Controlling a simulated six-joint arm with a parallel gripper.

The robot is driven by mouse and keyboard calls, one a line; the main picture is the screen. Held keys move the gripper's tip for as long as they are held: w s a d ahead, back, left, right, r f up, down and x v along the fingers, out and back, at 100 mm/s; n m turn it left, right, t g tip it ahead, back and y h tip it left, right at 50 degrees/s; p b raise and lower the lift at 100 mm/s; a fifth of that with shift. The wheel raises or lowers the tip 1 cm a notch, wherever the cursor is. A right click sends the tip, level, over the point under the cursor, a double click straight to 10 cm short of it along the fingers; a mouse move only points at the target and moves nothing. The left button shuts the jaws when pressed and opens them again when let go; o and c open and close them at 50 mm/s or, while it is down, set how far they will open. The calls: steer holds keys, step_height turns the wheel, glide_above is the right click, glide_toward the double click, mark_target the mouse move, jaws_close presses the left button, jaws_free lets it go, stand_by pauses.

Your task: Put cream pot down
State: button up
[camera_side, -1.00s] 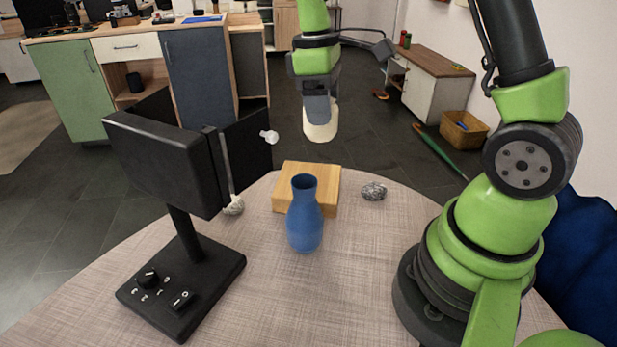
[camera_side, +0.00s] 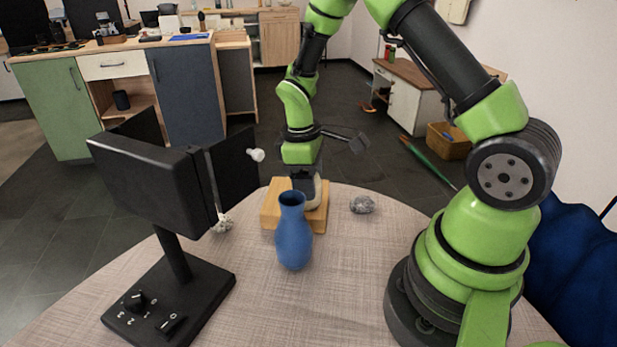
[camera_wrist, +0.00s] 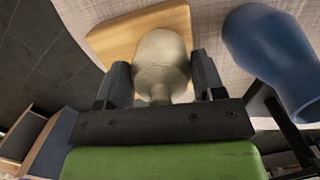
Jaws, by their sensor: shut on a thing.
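The cream pot (camera_wrist: 160,62) is between the two dark fingers of my gripper (camera_wrist: 161,78) in the wrist view. In the side view the cream pot (camera_side: 318,190) shows only in part, behind the blue vase and my gripper (camera_side: 304,190). My gripper is shut on it and points down over the wooden block (camera_side: 270,213). The block also shows behind the pot in the wrist view (camera_wrist: 115,40). I cannot tell whether the pot's base touches the block.
A blue vase (camera_side: 293,235) stands just in front of the block, close to my gripper. A grey stone (camera_side: 362,204) lies right of the block. A black device with a panel (camera_side: 160,185) stands at the left. The cloth-covered table (camera_side: 330,300) is clear in front.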

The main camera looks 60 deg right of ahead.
steer(key=o, duration=1)
steer(key=shift+f, duration=0.1)
steer(key=shift+o, duration=0.2)
steer(key=r, duration=0.3)
steer(key=w+r, duration=0.1)
steer(key=r, duration=0.7)
steer(key=shift+w+a, duration=0.15)
steer(key=shift+a, duration=0.1)
steer(key=s+a+r+m+t+y, duration=0.1)
steer(key=s+a+r+m+t, duration=0.3)
steer(key=s+r, duration=0.2)
steer(key=s+a+r+m+t+y, duration=0.1)
steer(key=s+a+r+m+t, duration=0.3)
steer(key=s, duration=0.5)
steer(key=shift+s+a+r+t+y, duration=0.3)
steer(key=shift+a+r, duration=0.4)
steer(key=shift+r, duration=0.55)
